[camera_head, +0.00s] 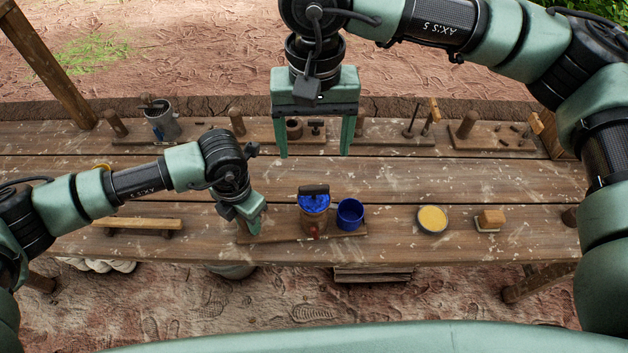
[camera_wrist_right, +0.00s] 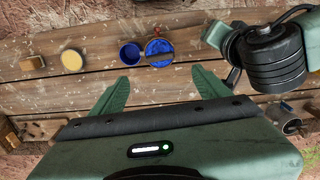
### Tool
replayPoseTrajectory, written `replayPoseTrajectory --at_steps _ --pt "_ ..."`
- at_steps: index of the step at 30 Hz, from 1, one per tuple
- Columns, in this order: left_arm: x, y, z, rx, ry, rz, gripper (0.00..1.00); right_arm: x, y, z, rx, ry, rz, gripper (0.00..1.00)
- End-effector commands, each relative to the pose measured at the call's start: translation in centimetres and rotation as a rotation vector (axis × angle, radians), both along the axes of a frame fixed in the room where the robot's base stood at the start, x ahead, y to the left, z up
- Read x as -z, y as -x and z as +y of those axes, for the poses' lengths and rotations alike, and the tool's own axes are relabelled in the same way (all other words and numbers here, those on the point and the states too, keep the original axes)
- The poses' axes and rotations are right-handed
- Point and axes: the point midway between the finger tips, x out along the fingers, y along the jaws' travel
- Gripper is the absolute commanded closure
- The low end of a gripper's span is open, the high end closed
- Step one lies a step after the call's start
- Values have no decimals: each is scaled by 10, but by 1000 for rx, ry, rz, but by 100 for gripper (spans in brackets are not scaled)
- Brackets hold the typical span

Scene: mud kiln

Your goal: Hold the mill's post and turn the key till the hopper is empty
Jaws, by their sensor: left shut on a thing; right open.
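The mill (camera_head: 313,222) is a small brown body on a wooden base board (camera_head: 275,236) near the bench's front edge. Blue material shows in its hopper (camera_head: 314,204), with a dark key (camera_head: 313,190) across the top. The hopper also shows in the right wrist view (camera_wrist_right: 158,46). My left gripper (camera_head: 250,226) is shut at the board's left end, on the post, which the fingers mostly hide. My right gripper (camera_head: 315,150) is open and empty, above and behind the mill, apart from the key. A blue cup (camera_head: 350,214) stands right beside the mill.
A bowl of yellow material (camera_head: 432,219) and a tan block (camera_head: 491,219) stand to the right. A wooden bar (camera_head: 143,223) lies at the left. Pegged boards and a metal can (camera_head: 162,122) line the back. The middle plank is mostly clear.

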Motion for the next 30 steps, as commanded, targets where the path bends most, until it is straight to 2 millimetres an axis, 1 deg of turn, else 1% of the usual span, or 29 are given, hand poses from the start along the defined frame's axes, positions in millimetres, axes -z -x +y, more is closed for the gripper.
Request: replayPoseTrajectory --at_steps 2,5,15,18,21,24,30 --pt "0 0 0 0 1 0 100 4 0 0 -23 8 0 24" --pt "0 0 0 1 1 0 100 16 0 0 -27 8 2 24" --pt "-1 0 -1 1 1 0 100 82 1 0 -23 7 3 24" --pt "-1 0 -1 1 1 0 100 98 1 0 -23 7 2 24" --pt "-1 0 -1 1 1 0 100 110 0 0 -24 6 1 24" --pt "-1 0 -1 1 1 0 100 116 0 0 -24 6 0 24" --pt "-1 0 -1 1 1 0 100 119 0 0 -24 6 -2 24"
